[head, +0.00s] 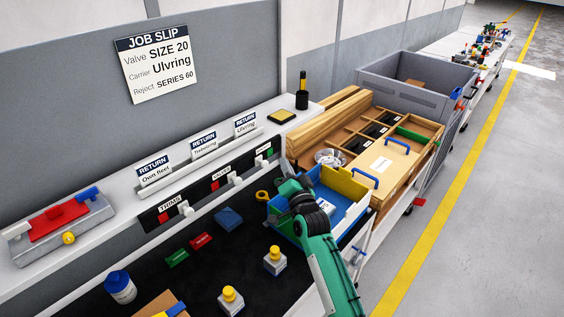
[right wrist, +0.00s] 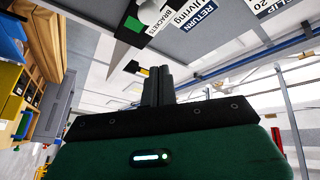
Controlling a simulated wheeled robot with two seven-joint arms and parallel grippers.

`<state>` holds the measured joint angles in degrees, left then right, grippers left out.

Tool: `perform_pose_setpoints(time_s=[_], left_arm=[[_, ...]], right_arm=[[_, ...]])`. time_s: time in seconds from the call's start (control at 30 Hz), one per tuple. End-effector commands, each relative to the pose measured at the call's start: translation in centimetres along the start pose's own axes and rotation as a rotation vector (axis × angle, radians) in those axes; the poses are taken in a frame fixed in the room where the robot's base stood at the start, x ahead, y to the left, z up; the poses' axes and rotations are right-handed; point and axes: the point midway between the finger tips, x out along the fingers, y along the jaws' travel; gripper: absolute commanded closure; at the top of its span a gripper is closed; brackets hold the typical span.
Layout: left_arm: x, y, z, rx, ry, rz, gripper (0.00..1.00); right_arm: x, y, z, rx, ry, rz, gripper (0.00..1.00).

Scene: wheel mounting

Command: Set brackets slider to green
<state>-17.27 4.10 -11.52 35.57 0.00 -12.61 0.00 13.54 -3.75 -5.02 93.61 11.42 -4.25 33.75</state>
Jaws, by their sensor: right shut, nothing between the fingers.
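The dark slider panel (head: 210,187) runs along the shelf front, with white knobs under the labels TRIMS, VALVES and BRACKETS. The brackets slider's white knob (head: 261,162) is at the panel's right end, left of a green square (head: 270,153). My left gripper is not in view.
A blue and yellow bin (head: 345,215) stands beside my right arm. A wooden tray (head: 405,170) and grey crate (head: 420,85) stand behind. Yellow-topped valves (head: 275,262) and small parts lie on the black mat. Return signs (head: 204,143) stand above the panel.

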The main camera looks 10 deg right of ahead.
Motion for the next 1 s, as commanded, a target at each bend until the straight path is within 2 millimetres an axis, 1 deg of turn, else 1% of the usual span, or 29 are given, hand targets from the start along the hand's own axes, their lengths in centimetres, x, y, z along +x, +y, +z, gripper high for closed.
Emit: perform_pose_setpoints(time_s=[0.03, 0.1, 0.2, 0.3, 0.47, 0.63, 0.9, 0.97, 1.0], left_arm=[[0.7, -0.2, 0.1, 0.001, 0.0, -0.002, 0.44], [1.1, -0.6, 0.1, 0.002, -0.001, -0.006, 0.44], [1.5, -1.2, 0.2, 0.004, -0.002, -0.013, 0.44], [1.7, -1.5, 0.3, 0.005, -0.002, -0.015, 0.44], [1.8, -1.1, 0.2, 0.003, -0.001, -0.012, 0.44], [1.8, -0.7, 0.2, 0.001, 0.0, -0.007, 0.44], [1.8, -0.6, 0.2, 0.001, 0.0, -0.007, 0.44], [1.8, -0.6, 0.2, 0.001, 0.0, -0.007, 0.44], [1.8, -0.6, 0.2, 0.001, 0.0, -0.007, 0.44]], right_arm=[[-1.1, 0.3, 0.3, 0.001, 0.001, 0.0, 1.0], [-2.3, 0.2, 0.2, 0.001, 0.001, 0.0, 1.0], [-3.6, 0.2, 0.2, 0.001, 0.001, 0.0, 1.0], [-4.4, 0.1, 0.1, 0.001, 0.001, 0.0, 1.0], [-4.9, 0.0, 0.0, 0.001, 0.001, 0.0, 1.0], [-4.9, 0.0, 0.0, 0.001, 0.001, 0.0, 1.0], [-5.0, 0.0, 0.0, -0.001, -0.001, 0.002, 1.0], [-5.4, 0.3, 0.3, -0.011, -0.015, 0.011, 1.0], [-5.9, 0.5, 0.6, -0.025, -0.034, 0.023, 1.0]])
